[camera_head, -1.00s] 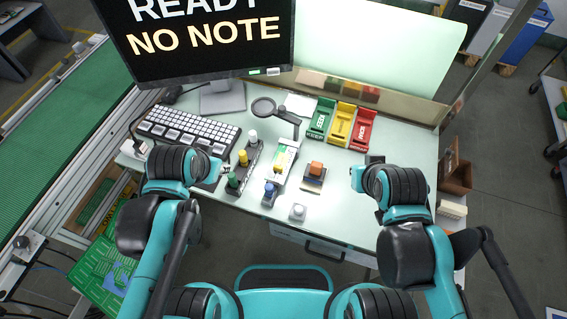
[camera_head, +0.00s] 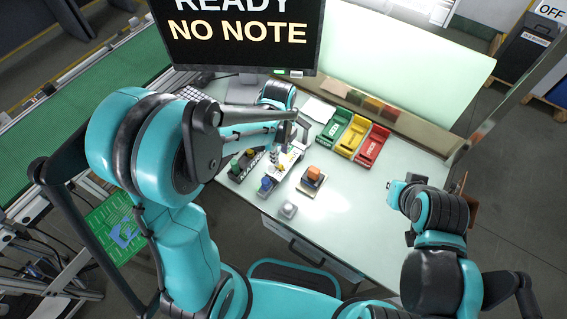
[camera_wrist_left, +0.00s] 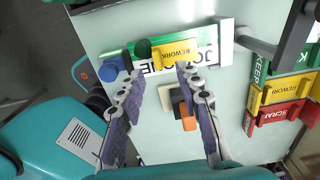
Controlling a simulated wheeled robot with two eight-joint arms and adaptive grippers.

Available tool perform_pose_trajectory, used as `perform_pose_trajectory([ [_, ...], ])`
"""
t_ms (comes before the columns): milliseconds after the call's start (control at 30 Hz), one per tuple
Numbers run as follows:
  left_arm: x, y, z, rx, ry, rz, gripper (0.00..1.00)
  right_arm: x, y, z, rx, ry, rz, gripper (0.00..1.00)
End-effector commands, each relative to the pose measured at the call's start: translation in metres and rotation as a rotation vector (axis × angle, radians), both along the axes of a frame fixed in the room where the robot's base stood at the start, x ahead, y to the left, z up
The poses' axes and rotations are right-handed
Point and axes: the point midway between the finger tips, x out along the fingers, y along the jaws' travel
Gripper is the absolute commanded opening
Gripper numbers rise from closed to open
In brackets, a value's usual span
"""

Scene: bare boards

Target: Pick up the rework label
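The yellow rework label (camera_wrist_left: 174,53), marked REWORK, lies on a white board (camera_wrist_left: 225,42) with black lettering, partly covered by my fingers. In the head view only a bit of yellow (camera_head: 280,168) shows beneath the left hand. My left gripper (camera_wrist_left: 160,72) is open above the board, its fingertips apart on either side of the label's near edge. It also shows in the head view (camera_head: 284,148). The label is not gripped. My right gripper (camera_head: 395,190) is at the table's right side, away from the label; its fingers are too small to read.
Green KEEP (camera_head: 336,126), yellow (camera_head: 352,134) and red SCRAP (camera_head: 372,146) bins stand behind right. An orange block on a dark base (camera_head: 313,174) and a white button (camera_head: 289,210) are in front.

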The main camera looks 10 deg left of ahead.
Motion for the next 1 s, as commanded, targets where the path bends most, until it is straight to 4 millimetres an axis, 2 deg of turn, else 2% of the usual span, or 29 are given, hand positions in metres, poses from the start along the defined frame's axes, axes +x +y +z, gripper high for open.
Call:
perform_pose_trajectory([
  [300, -0.006, -0.005, -0.047, 0.0, -0.001, 0.001, 0.34, 0.0, 0.0, -0.021, 0.0, 0.0, 0.0, 0.0],
  [433, -0.006, -0.005, -0.054, 0.0, -0.001, 0.002, 0.34, 0.0, 0.0, -0.022, 0.0, 0.0, 0.0, 0.0],
  [633, -0.006, -0.005, -0.053, 0.0, -0.001, 0.002, 0.34, 0.0, 0.0, -0.021, 0.0, 0.0, 0.0, 0.0],
  [800, -0.006, -0.005, -0.053, -0.001, -0.002, 0.002, 0.03, 0.0, 0.0, -0.021, 0.0, 0.0, 0.0, 0.0],
  [1000, -0.006, -0.005, -0.053, -0.001, -0.002, 0.002, 0.01, 0.0, 0.0, -0.021, 0.0, 0.0, 0.0, 0.0],
])
